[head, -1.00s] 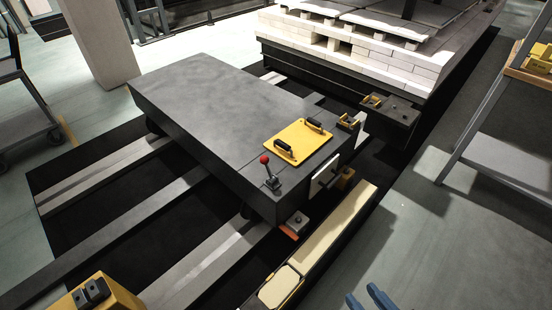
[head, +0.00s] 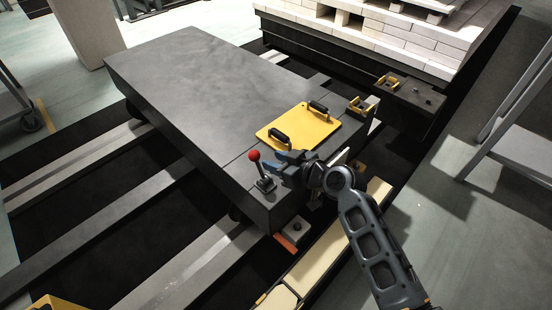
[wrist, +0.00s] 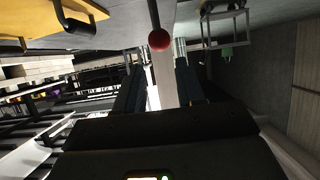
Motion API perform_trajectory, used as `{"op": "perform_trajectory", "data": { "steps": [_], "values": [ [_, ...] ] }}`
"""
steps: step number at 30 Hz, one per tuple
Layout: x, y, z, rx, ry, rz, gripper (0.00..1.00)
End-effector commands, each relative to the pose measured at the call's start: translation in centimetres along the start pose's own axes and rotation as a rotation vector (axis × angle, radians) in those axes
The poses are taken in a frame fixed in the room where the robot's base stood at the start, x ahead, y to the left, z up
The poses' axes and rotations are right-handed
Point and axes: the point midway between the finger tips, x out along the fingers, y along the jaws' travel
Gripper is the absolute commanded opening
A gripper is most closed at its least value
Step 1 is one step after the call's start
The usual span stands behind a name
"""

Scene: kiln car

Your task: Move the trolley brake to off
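The brake lever (head: 258,170) stands at the near corner of the dark trolley (head: 185,85). It has a metal stem with a red ball knob (head: 254,156) and leans slightly left. The knob also shows in the wrist view (wrist: 159,40), just beyond and between the fingertips. My gripper (head: 277,162) is just right of the lever, pointing at it across the trolley's top. Its fingers are apart, and nothing is between them that I can make out. Any brake markings are too small to read.
A yellow plate (head: 297,127) with two black handles lies on the trolley behind my gripper. A kiln car stacked with pale bricks (head: 400,38) stands at the back. Floor rails (head: 190,260) run at the left. A grey stand (head: 515,140) is at the right.

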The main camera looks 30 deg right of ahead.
Motion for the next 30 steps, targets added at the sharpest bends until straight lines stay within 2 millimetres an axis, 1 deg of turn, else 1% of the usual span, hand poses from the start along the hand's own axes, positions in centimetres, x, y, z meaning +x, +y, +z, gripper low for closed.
{"op": "perform_trajectory", "data": {
  "steps": [5,11,30],
  "values": [
    [0.4,0.0,0.0,-0.001,0.000,-0.001,0.38],
    [1.4,-0.1,0.0,-0.001,0.000,-0.001,0.38],
    [6.0,0.0,0.1,-0.001,0.000,0.000,0.38]
  ]
}}
